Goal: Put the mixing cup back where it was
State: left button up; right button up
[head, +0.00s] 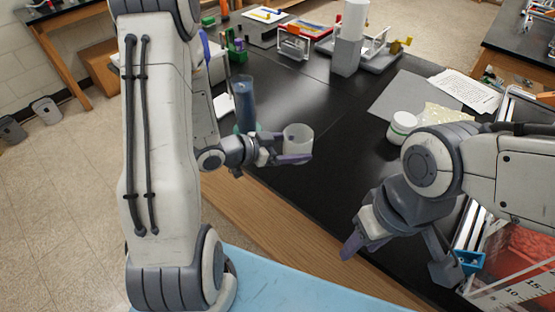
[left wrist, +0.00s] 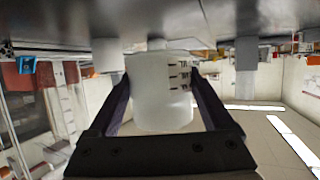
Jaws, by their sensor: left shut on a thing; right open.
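The mixing cup (head: 298,140) is a translucent whitish cup, held by my left gripper (head: 293,158) over the black table near its front edge. In the left wrist view the cup (left wrist: 160,92) sits between the two fingers of the gripper (left wrist: 162,110), with dark graduation marks on its side. The fingers are shut on it from both sides. I cannot tell whether its base touches the table. My right gripper (head: 395,262) is open and empty, low at the front right, over the table's front edge.
A white lidded jar (head: 402,127) stands right of the cup, by a grey mat (head: 398,97). A dark blue cylinder (head: 244,102) stands just behind my left wrist. A grey-white block (head: 346,55) stands at the back. The black tabletop (head: 345,150) between cup and jar is clear.

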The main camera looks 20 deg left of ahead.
pick_arm(q)
jog(key=w+a+f+b, duration=0.1)
jog(key=b, duration=0.3)
jog(key=shift+a+f+b, duration=0.1)
jog(key=shift+f+b, duration=0.1)
jog(key=shift+b, duration=0.15)
jog(key=w+a+f, duration=0.1)
jog(key=w+a+f+p, duration=0.1)
jog(key=w+a, duration=0.1)
jog(key=w+a+f, duration=0.1)
jog(key=a, duration=0.1)
jog(key=shift+w+f+p, duration=0.15)
jog(key=shift+f+p, duration=0.1)
jog(key=shift+p, duration=0.05)
jog(key=shift+w+f, duration=0.1)
jog(key=shift+f, duration=0.1)
notch_tip(320, 180, down, 4)
jog(key=shift+r, duration=0.1)
pick_arm(e)
notch_tip(320, 180, down, 4)
jog(key=shift+f, duration=0.1)
pick_arm(q)
jog(key=o, duration=1.1)
jog(key=shift+f, duration=0.2)
